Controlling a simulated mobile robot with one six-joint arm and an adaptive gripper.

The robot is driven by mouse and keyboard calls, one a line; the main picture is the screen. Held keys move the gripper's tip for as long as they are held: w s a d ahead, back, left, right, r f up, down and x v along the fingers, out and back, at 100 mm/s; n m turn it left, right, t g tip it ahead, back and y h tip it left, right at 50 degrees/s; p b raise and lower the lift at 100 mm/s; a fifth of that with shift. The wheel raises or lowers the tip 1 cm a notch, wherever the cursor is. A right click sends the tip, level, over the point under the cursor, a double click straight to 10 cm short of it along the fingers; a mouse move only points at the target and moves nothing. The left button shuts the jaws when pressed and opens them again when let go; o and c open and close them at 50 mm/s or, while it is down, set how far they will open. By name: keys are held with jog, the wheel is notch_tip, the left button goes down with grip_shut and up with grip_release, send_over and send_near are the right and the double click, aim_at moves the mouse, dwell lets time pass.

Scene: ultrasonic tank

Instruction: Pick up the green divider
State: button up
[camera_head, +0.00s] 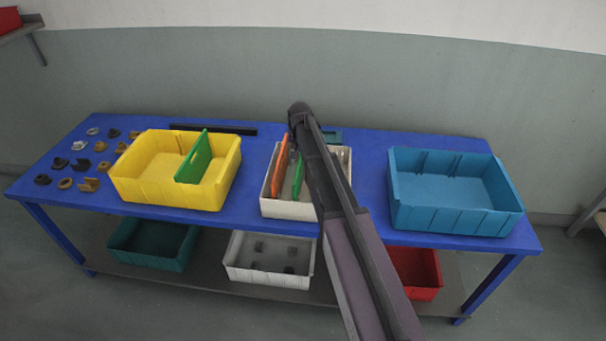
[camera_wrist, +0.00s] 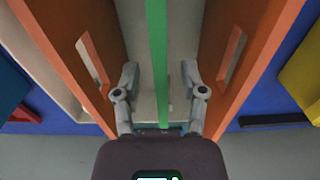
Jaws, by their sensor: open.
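A green divider (camera_head: 298,176) stands upright in the white bin (camera_head: 287,209) in the middle of the table. In the wrist view the same green divider (camera_wrist: 157,50) runs edge-on between the two fingers of my open gripper (camera_wrist: 160,82). A gap shows on each side of it. Orange dividers stand on both sides, one at the left (camera_wrist: 75,50) and one at the right (camera_wrist: 245,55), close outside the fingers. In the head view my arm covers the gripper and the right part of the white bin. Another green divider (camera_head: 194,158) stands in the yellow bin (camera_head: 140,190).
A blue bin (camera_head: 455,217) stands at the right of the blue table (camera_head: 365,175). Several small brown, grey and black parts (camera_head: 78,165) lie at the left. A dark bar (camera_head: 213,130) lies at the back. More bins, one of them red (camera_head: 420,268), stand on the lower shelf.

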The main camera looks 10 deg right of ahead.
grip_shut()
jog(key=shift+r, duration=0.1)
dwell(0.4)
notch_tip(320, 180, up, 18)
jog(key=p, duration=1.8)
